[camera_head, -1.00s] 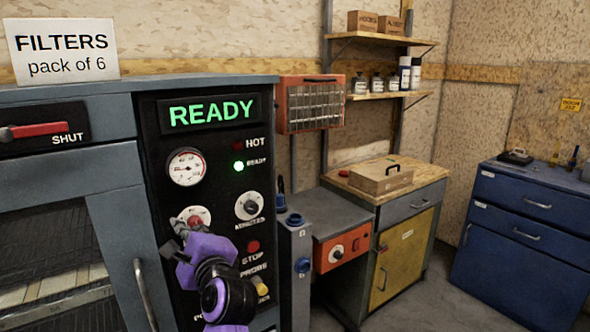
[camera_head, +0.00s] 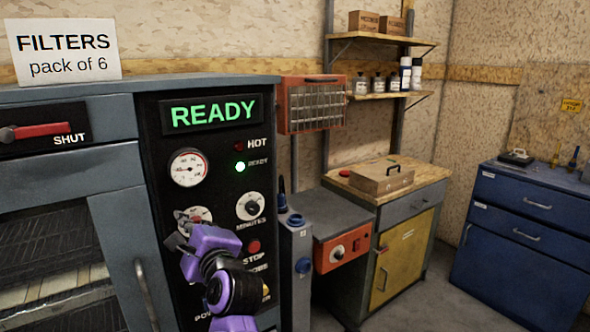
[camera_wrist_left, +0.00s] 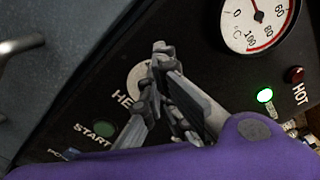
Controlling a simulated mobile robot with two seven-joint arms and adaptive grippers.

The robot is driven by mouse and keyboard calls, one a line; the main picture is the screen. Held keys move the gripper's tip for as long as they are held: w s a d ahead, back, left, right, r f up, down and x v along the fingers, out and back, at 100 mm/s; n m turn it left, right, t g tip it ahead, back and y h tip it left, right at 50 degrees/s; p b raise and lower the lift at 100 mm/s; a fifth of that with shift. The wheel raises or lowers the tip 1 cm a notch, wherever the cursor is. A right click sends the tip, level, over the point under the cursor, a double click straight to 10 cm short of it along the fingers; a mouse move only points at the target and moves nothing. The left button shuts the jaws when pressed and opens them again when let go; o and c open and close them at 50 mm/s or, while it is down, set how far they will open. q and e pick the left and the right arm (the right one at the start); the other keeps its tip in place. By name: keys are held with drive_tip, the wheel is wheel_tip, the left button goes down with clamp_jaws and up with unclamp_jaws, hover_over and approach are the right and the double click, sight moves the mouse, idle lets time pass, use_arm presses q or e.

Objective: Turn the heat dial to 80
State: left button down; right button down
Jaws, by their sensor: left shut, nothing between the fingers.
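My right gripper is out of view.
The gauge (camera_head: 188,168), minutes dial (camera_head: 250,205) and red stop button (camera_head: 253,246) are close by on the panel. The display (camera_head: 210,113) reads READY and a green lamp (camera_head: 240,167) is lit. A door handle (camera_head: 146,290) stands left of the panel.

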use_arm(q)
drive_tip(key=shift+w+d+f, duration=0.1)
drive_tip(key=shift+d+f, duration=0.05)
drive_tip(key=shift+d, duration=0.15)
drive_tip(key=shift+r+p, duration=0.2)
drive_tip(key=shift+p, duration=0.1)
drive_tip(key=v, duration=0.6)
drive_tip(key=shift+a+r+b, duration=0.15)
drive_tip(key=shift+a+b, duration=0.1)
drive_tip(key=shift+b, duration=0.05)
